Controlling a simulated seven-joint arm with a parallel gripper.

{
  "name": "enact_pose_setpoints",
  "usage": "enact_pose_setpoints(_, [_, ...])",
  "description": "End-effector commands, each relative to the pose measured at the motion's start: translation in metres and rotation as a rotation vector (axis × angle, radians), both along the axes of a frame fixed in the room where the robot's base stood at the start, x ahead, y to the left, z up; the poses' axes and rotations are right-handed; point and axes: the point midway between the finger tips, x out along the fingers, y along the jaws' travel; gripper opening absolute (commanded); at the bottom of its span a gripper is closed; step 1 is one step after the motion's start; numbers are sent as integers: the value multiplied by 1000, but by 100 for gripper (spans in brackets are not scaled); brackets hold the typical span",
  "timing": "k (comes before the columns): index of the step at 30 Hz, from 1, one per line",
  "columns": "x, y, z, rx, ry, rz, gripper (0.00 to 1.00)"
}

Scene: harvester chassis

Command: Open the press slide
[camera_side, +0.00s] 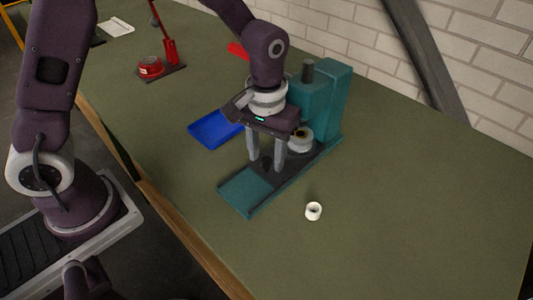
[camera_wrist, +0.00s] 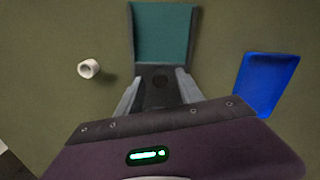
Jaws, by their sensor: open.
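The teal press (camera_side: 328,100) stands right of the table's centre, with a teal slide plate (camera_side: 247,190) reaching toward the front left. In the wrist view the teal plate (camera_wrist: 162,32) lies ahead, with a dark section holding a round dark feature (camera_wrist: 160,82) near my fingers. My gripper (camera_side: 267,166) points down over the dark section. Its two fingers are apart, one on each side of a small dark knob-like part (camera_side: 267,161). I cannot tell whether they touch it. A whitish round part (camera_side: 300,140) sits at the press, partly hidden by my gripper.
A white ring (camera_side: 313,211) lies on the table right of the slide plate. A blue tray (camera_side: 214,130) lies to the left of the press. A red round object (camera_side: 150,67) and a red upright part (camera_side: 171,50) stand farther back. The front right table is clear.

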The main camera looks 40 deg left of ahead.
Motion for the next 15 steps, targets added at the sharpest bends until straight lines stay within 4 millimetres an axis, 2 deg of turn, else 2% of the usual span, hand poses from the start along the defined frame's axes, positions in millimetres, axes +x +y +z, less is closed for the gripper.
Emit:
enact_pose_setpoints(8, [0,0,-3,-1,-1,-1,44])
enact_pose_setpoints(12, [0,0,-3,-1,-1,-1,16])
enact_pose_setpoints(15, [0,0,-3,-1,-1,-1,0])
